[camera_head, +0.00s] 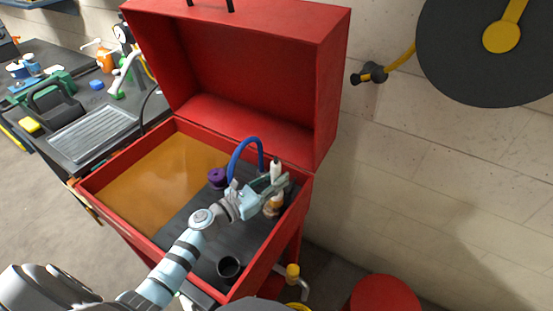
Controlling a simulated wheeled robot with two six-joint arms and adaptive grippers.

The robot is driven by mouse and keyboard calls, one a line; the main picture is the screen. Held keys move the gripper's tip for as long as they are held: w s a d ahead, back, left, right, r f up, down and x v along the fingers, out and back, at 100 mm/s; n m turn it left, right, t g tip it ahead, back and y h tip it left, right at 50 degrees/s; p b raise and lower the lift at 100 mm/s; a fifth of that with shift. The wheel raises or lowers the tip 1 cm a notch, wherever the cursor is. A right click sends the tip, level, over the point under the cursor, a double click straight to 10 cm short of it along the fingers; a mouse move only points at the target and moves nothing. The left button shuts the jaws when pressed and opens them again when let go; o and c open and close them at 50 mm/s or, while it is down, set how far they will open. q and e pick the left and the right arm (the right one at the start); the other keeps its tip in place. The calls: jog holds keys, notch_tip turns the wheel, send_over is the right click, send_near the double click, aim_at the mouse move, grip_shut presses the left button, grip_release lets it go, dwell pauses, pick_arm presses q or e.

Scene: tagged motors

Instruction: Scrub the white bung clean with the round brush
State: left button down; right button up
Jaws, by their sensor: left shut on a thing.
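My left gripper (275,186) reaches from the lower left over the dark right part of a red parts washer's basin (128,218). It is shut on an upright tool with a white top (275,165) and a tan, bristle-like lower part (272,207), which looks like the round brush. The lower end of the brush is close to the basin floor by the right wall. I cannot make out the white bung; the gripper and brush hide part of that spot. My right gripper is not in view.
A blue hose (245,146) arches behind the gripper, beside a purple part (217,178). A black cup (229,268) stands near the basin's front. The washer's red lid (250,60) is open. The tan left part of the basin is clear. A cluttered bench (92,133) stands left.

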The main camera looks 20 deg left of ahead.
aim_at(276, 163)
pick_arm(q)
jog(key=shift+d, duration=0.15)
jog(key=shift+a+b, duration=0.35)
jog(key=shift+b, duration=0.05)
jog(key=shift+d, duration=0.15)
jog(key=shift+d+r, duration=0.25)
jog(key=shift+r, duration=0.1)
jog(key=shift+p, duration=0.55)
jog(key=shift+w+a+r+p, duration=0.1)
jog(key=shift+a+r+p, duration=0.1)
jog(key=shift+r+p, duration=0.85)
notch_tip(276, 163, up, 4)
jog(key=p, duration=0.3)
jog(key=shift+f, duration=0.2)
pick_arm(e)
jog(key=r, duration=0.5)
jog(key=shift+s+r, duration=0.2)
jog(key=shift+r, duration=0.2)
